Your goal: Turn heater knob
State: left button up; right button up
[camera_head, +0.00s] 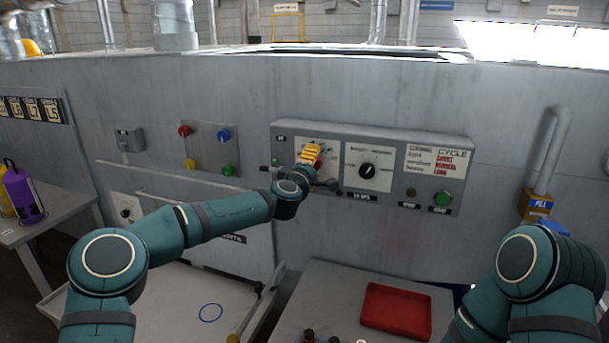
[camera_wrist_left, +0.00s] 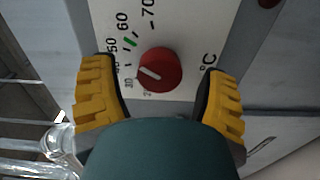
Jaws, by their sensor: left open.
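The heater knob (camera_wrist_left: 160,70) is a red round dial with a white pointer line, on a white plate with temperature numbers and a °C mark, in the left wrist view. A green mark sits on the scale near 60, and the pointer is turned toward the low numbers. My left gripper (camera_wrist_left: 162,95) is open, with its yellow fingers on either side of the knob and gaps to it. In the head view my left gripper (camera_head: 311,155) is at the left plate of the grey control panel (camera_head: 404,150) and covers much of the knob. My right gripper is not visible.
A black knob (camera_head: 367,171) on a white plate is right of the gripper. A green button (camera_head: 443,198) is at the panel's right end. Colored buttons (camera_head: 209,147) are on a plate to the left. A red tray (camera_head: 396,311) lies on the table below.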

pick_arm(q)
jog(key=v, duration=1.1)
jog(key=shift+s, duration=0.15)
jog(key=shift+r, duration=0.1)
